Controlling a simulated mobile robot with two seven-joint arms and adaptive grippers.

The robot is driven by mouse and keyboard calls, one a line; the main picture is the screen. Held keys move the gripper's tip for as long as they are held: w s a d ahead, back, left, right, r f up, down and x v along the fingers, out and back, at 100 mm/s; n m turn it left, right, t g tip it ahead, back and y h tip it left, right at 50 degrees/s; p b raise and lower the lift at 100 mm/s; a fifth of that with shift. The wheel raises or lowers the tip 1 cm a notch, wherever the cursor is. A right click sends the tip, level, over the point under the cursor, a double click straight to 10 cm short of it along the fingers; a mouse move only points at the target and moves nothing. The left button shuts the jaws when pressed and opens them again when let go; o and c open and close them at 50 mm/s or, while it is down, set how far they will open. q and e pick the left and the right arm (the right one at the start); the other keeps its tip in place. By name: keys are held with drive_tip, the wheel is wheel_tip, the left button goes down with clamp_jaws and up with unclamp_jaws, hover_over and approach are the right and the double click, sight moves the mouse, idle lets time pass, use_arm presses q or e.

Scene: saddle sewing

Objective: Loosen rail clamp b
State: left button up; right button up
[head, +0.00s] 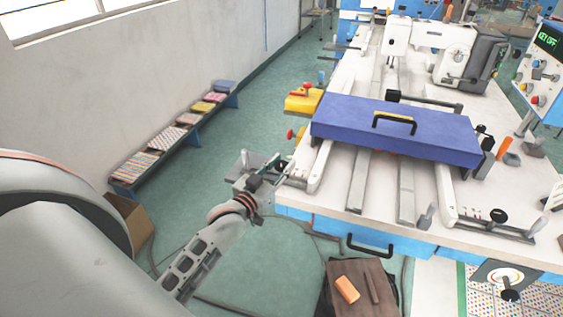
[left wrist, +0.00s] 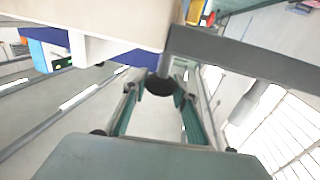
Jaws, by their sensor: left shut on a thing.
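My left gripper (head: 276,170) is at the near left corner of the sewing table (head: 330,196), beside the front end of the left rail (head: 318,168). In the left wrist view its two fingers (left wrist: 160,92) close on a dark round knob (left wrist: 159,84), which I take to be rail clamp b's knob. The fingers largely hide it in the head view. Another clamp with a black knob (head: 498,215) sits at the front end of the right rail. No label shows which clamp is which. My right gripper is out of view.
A blue-purple cover with a black handle (head: 395,127) lies across the rails. A white sewing machine (head: 440,45) stands behind. A brown stool (head: 362,290) with an orange block is below the table front. A low bench with fabric stacks (head: 172,140) stands along the wall.

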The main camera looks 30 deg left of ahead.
use_arm(q)
drive_tip(key=shift+a+r, duration=0.1)
drive_tip(key=shift+r, duration=0.15)
drive_tip(key=o, duration=1.1)
drive_tip(key=shift+f, duration=0.15)
drive_tip(key=shift+f, duration=0.1)
drive_tip(key=s, duration=1.2)
drive_tip(key=shift+d, duration=0.2)
drive_tip(key=s+d+f+m+g+h, duration=0.1)
drive_tip(key=s+d+f+g, duration=0.1)
drive_tip(key=s+d+f, duration=0.2)
drive_tip(key=s+d+f+m+g+h, duration=0.1)
drive_tip(key=s+d+f+m+g, duration=0.1)
drive_tip(key=s+d+f, duration=0.2)
drive_tip(key=s+d+f+m+g+h, duration=0.1)
drive_tip(key=s+d+f+g, duration=0.2)
drive_tip(key=d+f, duration=0.6)
drive_tip(key=shift+s+f+m, duration=0.15)
drive_tip(key=shift+s+f, duration=0.15)
drive_tip(key=shift+f, duration=0.75)
drive_tip(key=shift+s+f+m, duration=0.1)
drive_tip(key=shift+s+f, duration=0.25)
drive_tip(key=shift+f, duration=0.7)
drive_tip(key=shift+s+f+m, duration=0.15)
drive_tip(key=shift+s+f, duration=0.15)
drive_tip(key=shift+f, duration=0.75)
